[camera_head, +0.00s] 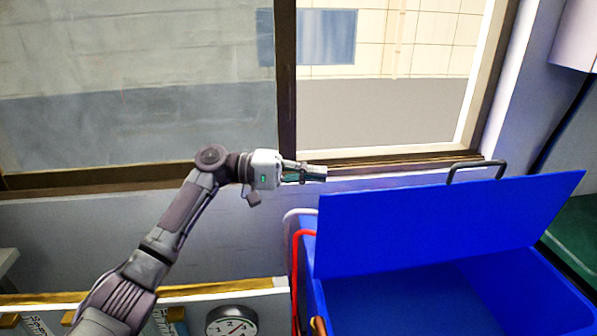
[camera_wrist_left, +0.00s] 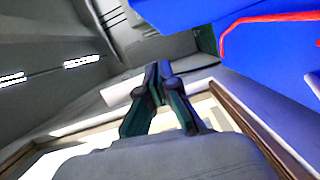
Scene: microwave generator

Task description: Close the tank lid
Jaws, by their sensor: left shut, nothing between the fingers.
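The blue tank (camera_head: 312,290) stands at the lower right of the head view, its inside showing. Its blue lid (camera_head: 430,225) is raised, tilted up at the back, with a dark handle (camera_head: 476,165) on its upper edge. My left gripper (camera_head: 322,173) is shut and empty, just left of and slightly above the lid's left upper corner, apart from it in the picture. The left wrist view shows the shut fingers (camera_wrist_left: 158,80), with blue tank surface (camera_wrist_left: 260,60) at the upper right. My right gripper is not in view.
A window with a brown frame (camera_head: 100,180) runs behind the tank. A red hose (camera_head: 297,270) and a white pipe (camera_head: 298,212) are at the tank's left side. A round gauge (camera_head: 231,321) is at the bottom. A dark cable (camera_head: 560,125) hangs at the right.

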